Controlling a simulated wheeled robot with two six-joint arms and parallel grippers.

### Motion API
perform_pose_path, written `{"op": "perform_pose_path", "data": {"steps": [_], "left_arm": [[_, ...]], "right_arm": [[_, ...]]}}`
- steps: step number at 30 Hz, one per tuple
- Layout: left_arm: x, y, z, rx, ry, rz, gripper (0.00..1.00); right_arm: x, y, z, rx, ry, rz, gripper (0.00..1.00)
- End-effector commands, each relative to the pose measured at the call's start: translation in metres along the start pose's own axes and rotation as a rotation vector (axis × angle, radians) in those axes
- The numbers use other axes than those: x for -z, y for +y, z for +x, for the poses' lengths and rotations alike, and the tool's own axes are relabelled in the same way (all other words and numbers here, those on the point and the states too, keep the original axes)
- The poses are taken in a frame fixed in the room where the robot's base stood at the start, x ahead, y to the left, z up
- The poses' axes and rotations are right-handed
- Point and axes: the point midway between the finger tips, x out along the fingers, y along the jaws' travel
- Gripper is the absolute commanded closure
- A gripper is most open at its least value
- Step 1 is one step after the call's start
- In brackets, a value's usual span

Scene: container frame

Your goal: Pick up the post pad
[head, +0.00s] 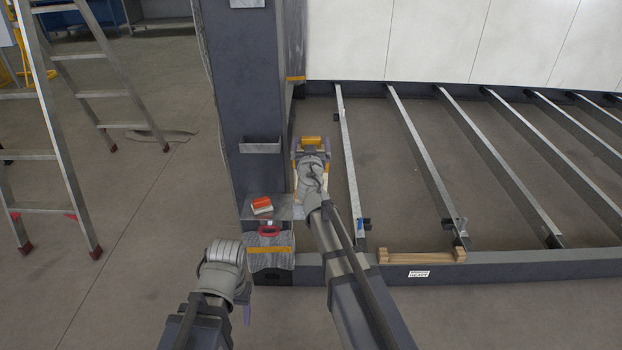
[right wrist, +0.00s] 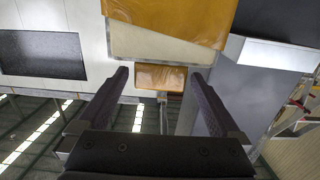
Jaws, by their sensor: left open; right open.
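An amber pad-like piece (head: 311,141) shows just beyond my right gripper (head: 312,154), beside the grey post (head: 240,90); I take it for the post pad. In the right wrist view a small amber piece with a light rim (right wrist: 160,77) lies between the two spread dark fingers, with no finger visibly closed on it. A larger amber sheet (right wrist: 178,18) with a cream underside lies above it there. My right gripper is open. My left gripper (head: 226,252) is open and low in front of the post's foot, apart from the pad; its fingertips are mostly hidden.
A grey-wrapped bundle with an orange band (head: 270,252) sits at the post's foot. A red-and-white item (head: 262,205) lies above it. Metal floor beams (head: 425,165) run at right, with a wooden piece (head: 422,257) on the front rail.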

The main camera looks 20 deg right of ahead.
Motion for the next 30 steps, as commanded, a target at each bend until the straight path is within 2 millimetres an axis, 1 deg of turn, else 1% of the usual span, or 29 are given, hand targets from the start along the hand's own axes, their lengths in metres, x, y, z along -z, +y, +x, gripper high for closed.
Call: {"op": "perform_pose_path", "data": {"steps": [5, 30], "left_arm": [[0.0, 0.0, 0.0, 0.0, 0.0, 0.0, 0.39], [0.0, 0.0, -0.0001, 0.0, 0.0, 0.0, 0.39]], "right_arm": [[0.0, 0.0002, -0.0008, 0.0, 0.0, 0.0, 0.01], [0.0, -0.0001, -0.001, 0.001, 0.0, 0.0, 0.96]]}}
